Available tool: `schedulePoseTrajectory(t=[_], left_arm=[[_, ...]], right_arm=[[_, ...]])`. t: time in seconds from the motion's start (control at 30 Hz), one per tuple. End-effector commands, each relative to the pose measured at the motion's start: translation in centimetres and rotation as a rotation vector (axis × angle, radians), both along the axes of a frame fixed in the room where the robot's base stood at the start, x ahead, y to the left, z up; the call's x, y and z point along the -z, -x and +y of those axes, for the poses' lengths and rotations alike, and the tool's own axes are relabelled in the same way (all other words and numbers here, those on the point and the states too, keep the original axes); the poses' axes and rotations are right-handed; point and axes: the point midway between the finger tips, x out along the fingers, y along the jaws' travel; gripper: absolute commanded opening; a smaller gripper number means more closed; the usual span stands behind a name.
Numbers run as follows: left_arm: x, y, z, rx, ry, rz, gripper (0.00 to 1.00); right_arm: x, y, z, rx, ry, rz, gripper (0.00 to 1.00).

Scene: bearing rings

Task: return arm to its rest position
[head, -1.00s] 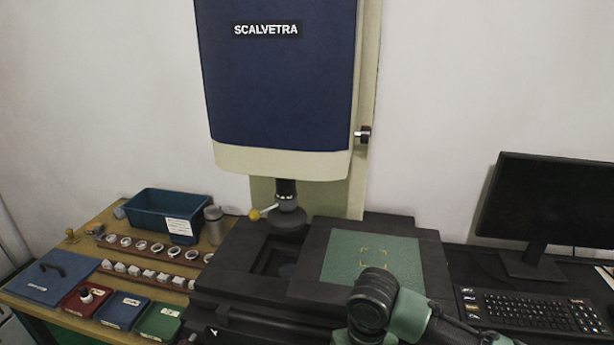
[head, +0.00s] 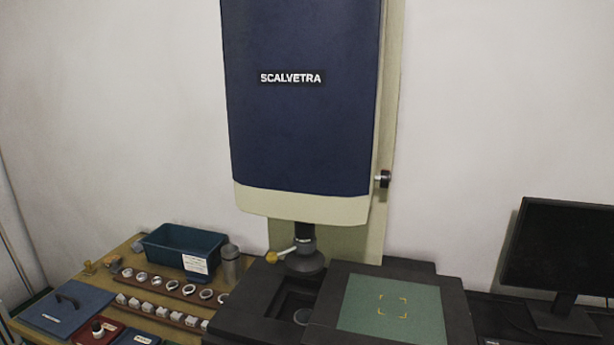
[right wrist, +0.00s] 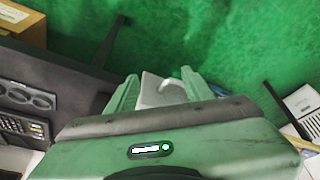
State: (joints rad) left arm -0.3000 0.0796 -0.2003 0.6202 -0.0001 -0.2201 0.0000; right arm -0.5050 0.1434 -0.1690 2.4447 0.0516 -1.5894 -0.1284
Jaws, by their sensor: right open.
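My right gripper (right wrist: 159,75) shows in the right wrist view, with its two green fingers apart. A pale grey and white shape (right wrist: 165,90) shows between or beyond the fingers; I cannot tell what it is, and nothing looks clamped. Neither arm is in the head view, and my left gripper is not seen. The blue and cream SCALVETRA measuring machine (head: 305,110) stands in the middle of the head view, above a black stage with a green plate (head: 392,308). Several metal rings (head: 173,285) sit in a row on a rack at the left.
A teal bin (head: 165,240) and a grey cylinder (head: 230,265) stand behind the rings. Blue (head: 60,310), red and other coloured trays lie at the front left. A monitor (head: 560,255) stands at the right. The right wrist view shows a keyboard (right wrist: 22,125) at left and green floor.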

Motion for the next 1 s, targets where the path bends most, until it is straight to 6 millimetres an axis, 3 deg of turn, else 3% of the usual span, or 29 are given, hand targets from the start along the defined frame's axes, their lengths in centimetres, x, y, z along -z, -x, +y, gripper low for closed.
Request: schedulePoseTrajectory(t=[0.1, 0.13, 0.57, 0.77, 0.87, 1.0], left_arm=[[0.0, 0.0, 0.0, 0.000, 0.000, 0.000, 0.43], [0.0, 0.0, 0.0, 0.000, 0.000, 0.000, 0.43], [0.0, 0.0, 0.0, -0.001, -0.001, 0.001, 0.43], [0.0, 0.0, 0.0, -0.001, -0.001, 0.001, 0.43], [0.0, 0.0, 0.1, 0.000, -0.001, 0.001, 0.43], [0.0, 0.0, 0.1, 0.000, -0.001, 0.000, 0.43]], right_arm=[[0.1, 2.2, -2.5, 0.198, 0.006, 0.025, 0.52], [0.7, 2.0, -2.6, 0.209, 0.007, 0.029, 0.52], [12.6, 0.4, -2.0, 0.186, 0.013, 0.078, 0.52], [21.7, 1.9, -2.0, 0.177, 0.020, 0.117, 0.52], [27.5, 4.1, -2.3, 0.173, 0.025, 0.144, 0.52], [34.5, 8.7, -3.0, 0.164, 0.033, 0.180, 0.52]])
